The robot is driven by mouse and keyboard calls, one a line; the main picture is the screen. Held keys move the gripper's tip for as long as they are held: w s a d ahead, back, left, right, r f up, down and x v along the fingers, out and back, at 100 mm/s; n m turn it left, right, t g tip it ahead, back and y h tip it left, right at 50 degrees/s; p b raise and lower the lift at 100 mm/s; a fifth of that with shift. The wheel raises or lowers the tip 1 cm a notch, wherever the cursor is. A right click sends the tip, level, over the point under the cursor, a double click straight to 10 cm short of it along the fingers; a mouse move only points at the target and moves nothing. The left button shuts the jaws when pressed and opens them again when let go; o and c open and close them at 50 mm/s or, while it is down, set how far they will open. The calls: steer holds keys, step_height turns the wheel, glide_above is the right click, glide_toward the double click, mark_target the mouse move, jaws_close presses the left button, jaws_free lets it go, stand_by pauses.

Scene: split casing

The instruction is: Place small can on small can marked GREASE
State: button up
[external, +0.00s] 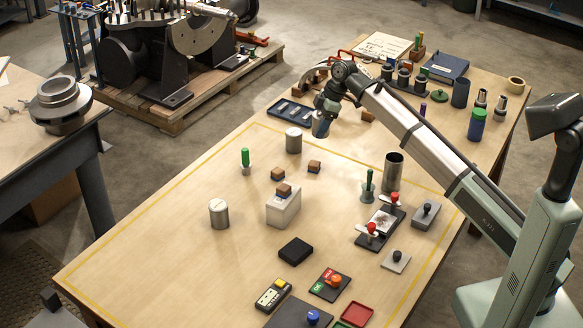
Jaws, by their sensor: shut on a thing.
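My gripper (321,122) is near the back of the yellow-lined area, shut on a small blue-grey thing (320,130). The jaws partly hide it, and I cannot tell for sure whether it is a can. One small silver can (293,141) stands upright on the table, a little left of and below my gripper in the picture. Another small silver can (219,213) stands upright farther left and nearer the camera. Nothing rests on either can. No marking such as GREASE is legible on either can at this size.
A green-handled tool (246,160) stands between the cans. Wooden blocks (314,167) and a pale block (283,208) with a wooden block on top are nearby. A dark tray (292,111) lies behind the nearer-to-gripper can. An open metal cylinder (393,172) stands right. The left front table is clear.

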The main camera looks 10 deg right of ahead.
step_height(320, 180, up, 4)
glide_above(287, 132)
steer(key=d, duration=0.2)
steer(key=shift+a+f, duration=0.1)
steer(key=shift+f, duration=4.7)
steer(key=shift+s+f, duration=0.1)
steer(key=shift+f, duration=0.05)
steer(key=o, duration=1.2)
steer(key=v, duration=1.2)
